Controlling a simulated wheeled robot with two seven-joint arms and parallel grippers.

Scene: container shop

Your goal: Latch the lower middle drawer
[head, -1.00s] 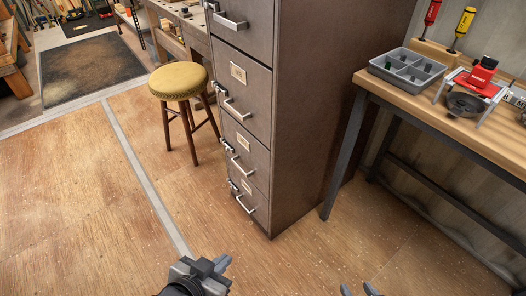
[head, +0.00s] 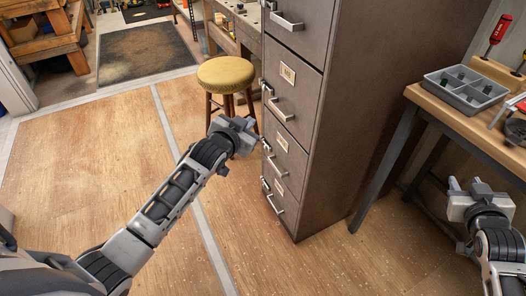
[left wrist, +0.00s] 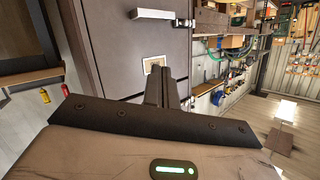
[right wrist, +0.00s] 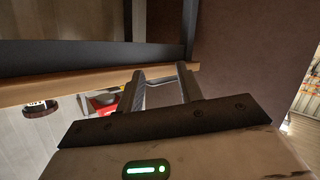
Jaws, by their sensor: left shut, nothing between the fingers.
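The grey-brown filing cabinet (head: 345,110) has its drawers stacked on its left-facing front. The lower middle drawer (head: 290,157) has a label, a bar handle (head: 276,166) and a small latch (head: 266,146) at its left edge. It looks pushed in; whether its latch is fastened is too small to tell. My left gripper (head: 252,130) is shut and empty, just left of the drawer fronts near that latch's height. In the left wrist view its closed fingers (left wrist: 161,86) point at a labelled drawer front (left wrist: 115,45). My right gripper (head: 465,186) is open and empty, right of the cabinet.
A yellow-topped stool (head: 226,75) stands behind my left gripper. A workbench (head: 455,115) with a grey compartment tray (head: 466,90) stands right of the cabinet, behind my right gripper.

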